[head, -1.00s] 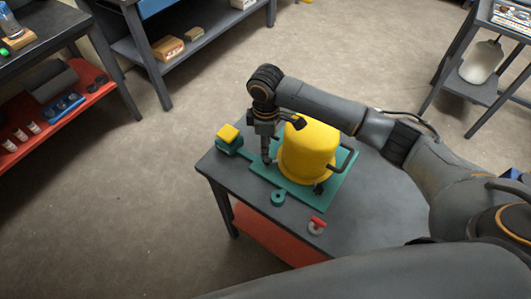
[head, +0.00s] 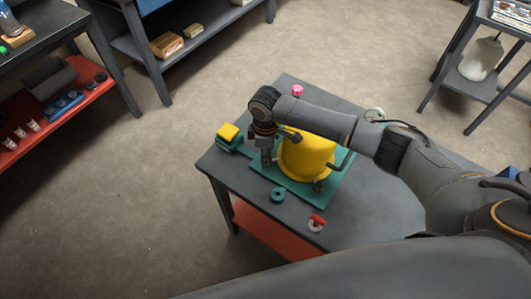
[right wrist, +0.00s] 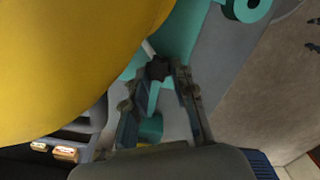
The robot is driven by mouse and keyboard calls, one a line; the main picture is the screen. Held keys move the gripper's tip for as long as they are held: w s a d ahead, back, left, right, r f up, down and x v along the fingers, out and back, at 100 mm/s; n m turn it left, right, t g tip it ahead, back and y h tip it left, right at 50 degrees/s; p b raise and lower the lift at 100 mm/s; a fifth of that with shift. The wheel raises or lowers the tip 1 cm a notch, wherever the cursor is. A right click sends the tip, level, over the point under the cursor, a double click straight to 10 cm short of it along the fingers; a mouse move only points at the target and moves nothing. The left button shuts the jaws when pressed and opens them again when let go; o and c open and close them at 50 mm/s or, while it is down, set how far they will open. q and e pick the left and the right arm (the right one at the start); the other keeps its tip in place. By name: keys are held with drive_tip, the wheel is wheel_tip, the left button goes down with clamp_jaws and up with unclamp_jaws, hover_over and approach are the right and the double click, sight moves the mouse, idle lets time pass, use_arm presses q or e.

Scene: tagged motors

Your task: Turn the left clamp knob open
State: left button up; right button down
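The yellow motor (head: 306,158) stands on a teal plate (head: 297,192) on the dark table. A dark clamp knob (head: 319,187) shows at its front right. My right gripper (head: 267,163) points down at the motor's left side, over the plate, and hides what is beneath it in the head view. In the right wrist view, a dark lobed knob (right wrist: 158,68) lies at the tips of my right gripper (right wrist: 160,75), beside the yellow motor (right wrist: 70,60). The fingers are apart with the knob between or just beyond them; contact is unclear. My left gripper is not in view.
A teal block with a yellow top (head: 228,133) sits at the table's left corner. A teal ring (head: 278,195) and a red-and-grey part (head: 316,222) lie near the front. A pink knob-like part (head: 298,90) is at the back. The table's front right is clear.

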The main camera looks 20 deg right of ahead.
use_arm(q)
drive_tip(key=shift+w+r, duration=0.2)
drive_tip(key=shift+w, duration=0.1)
use_arm(e)
drive_tip(key=shift+n, duration=0.3)
drive_tip(key=shift+n+p, duration=0.4)
drive_tip(key=shift+n, duration=0.2)
drive_tip(key=shift+s+n+p, duration=0.1)
drive_tip(key=shift+n+p, duration=0.3)
drive_tip(key=shift+n, duration=0.8)
drive_tip(key=n, duration=0.3)
drive_tip(key=shift+s+n, duration=0.1)
drive_tip(key=shift+n, duration=0.2)
drive_tip(key=n, duration=0.4)
drive_tip(key=shift+s+n+p, duration=0.1)
drive_tip(key=shift+n+p, duration=0.2)
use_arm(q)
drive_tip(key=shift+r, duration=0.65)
use_arm(e)
drive_tip(key=n, duration=0.5)
drive_tip(key=shift+d, duration=0.15)
drive_tip(key=shift+s+n, duration=0.1)
drive_tip(key=shift+n, duration=0.3)
